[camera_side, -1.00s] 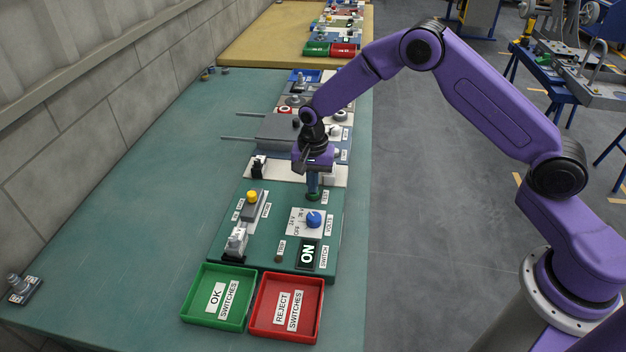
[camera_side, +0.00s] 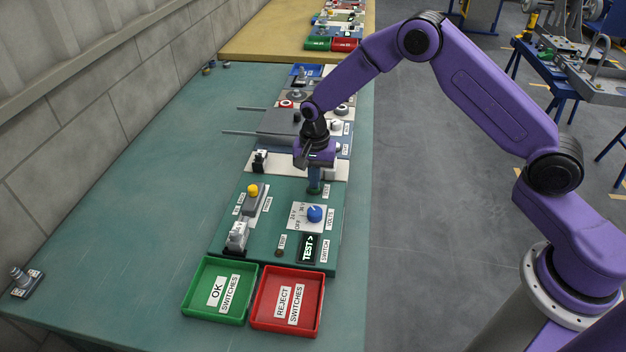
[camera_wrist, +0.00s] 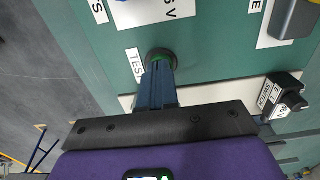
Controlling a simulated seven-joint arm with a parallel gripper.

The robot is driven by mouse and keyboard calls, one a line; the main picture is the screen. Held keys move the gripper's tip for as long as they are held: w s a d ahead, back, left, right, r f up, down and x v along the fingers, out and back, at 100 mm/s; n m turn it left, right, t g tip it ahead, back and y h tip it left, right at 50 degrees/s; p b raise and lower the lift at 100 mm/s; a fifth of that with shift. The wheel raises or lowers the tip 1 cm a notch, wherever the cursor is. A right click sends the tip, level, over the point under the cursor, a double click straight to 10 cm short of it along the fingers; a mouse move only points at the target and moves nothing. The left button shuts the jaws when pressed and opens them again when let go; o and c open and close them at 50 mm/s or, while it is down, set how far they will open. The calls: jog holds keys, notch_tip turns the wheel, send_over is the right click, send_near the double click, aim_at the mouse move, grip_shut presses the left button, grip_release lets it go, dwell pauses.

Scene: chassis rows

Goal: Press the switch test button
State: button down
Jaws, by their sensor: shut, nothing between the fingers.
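My gripper (camera_side: 315,187) is shut and empty, pointing down at the far right part of the green switch panel (camera_side: 279,207). A small black display (camera_side: 308,248) on the panel, labelled SWITCH, reads "TEST>".
A blue knob (camera_side: 314,214) stands on a white plate near my gripper. A yellow-topped switch (camera_side: 253,190) is at the left. A green OK tray (camera_side: 245,319) and a red REJECT tray (camera_side: 318,322) lie in front. The table's left side is mostly clear.

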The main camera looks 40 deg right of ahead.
notch_tip(320, 180, up, 13)
jog(key=shift+w, duration=0.25)
jog(key=shift+a+f, duration=0.1)
jog(key=s+a+r+n, duration=0.1)
jog(key=s+r+n, duration=0.3)
jog(key=s, duration=0.5)
jog(key=s+a+r+n, duration=0.1)
jog(key=s+r+n, duration=0.1)
jog(key=s+n, duration=0.55)
jog(key=s+d+n, duration=0.4)
jog(key=s+n, duration=0.1)
jog(key=s, duration=0.5)
jog(key=s+d+n, duration=0.5)
jog(key=s, duration=0.6)
jog(key=shift+s+d+r, duration=0.15)
jog(key=shift+s, duration=0.15)
